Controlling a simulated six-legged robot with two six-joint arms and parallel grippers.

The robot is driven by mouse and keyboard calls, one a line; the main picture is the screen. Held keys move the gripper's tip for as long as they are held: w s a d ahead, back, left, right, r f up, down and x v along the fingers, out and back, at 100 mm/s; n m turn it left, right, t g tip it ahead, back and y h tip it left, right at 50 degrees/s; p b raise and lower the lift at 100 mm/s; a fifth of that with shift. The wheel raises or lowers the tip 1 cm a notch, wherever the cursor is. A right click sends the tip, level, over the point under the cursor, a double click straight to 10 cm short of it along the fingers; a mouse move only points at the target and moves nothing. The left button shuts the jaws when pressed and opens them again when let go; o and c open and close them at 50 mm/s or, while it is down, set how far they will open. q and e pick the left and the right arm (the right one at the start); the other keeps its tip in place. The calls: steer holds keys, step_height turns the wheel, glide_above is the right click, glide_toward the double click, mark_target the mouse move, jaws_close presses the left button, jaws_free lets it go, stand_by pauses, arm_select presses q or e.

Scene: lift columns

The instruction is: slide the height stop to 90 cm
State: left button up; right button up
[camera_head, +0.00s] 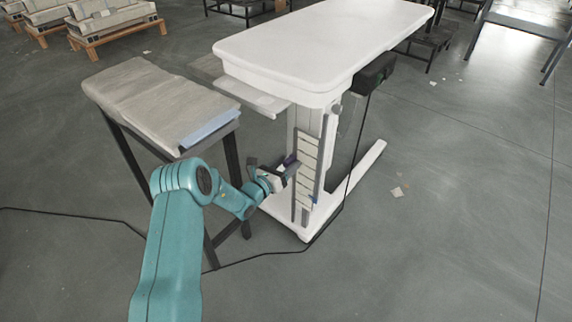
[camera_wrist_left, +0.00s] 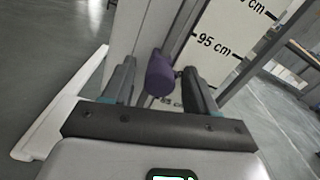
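The height stop shows in the left wrist view as a dark purple knob (camera_wrist_left: 160,74), and in the head view as a small purple spot (camera_head: 290,159) by the column's scale. My left gripper (camera_head: 281,168) is at the column, left of the scale. In the left wrist view its two fingers (camera_wrist_left: 159,78) are apart, one on each side of the knob, with narrow gaps visible. The white scale (camera_wrist_left: 222,40) reads 95 cm above and right of the knob; a lower mark, partly hidden, looks like 85 cm. The stop's exact reading is unclear. My right gripper is not in view.
The white lift table (camera_head: 320,40) stands on its column, with a white foot (camera_head: 362,172) on the floor. A dark box (camera_head: 374,73) hangs under its right edge. A black cable (camera_head: 270,254) crosses the floor.

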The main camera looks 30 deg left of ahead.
arm_select(q)
steer(key=s+a+p, duration=0.1)
steer(key=s+p, duration=0.4)
steer(key=s, duration=1.1)
steer(key=shift+s+a, duration=0.15)
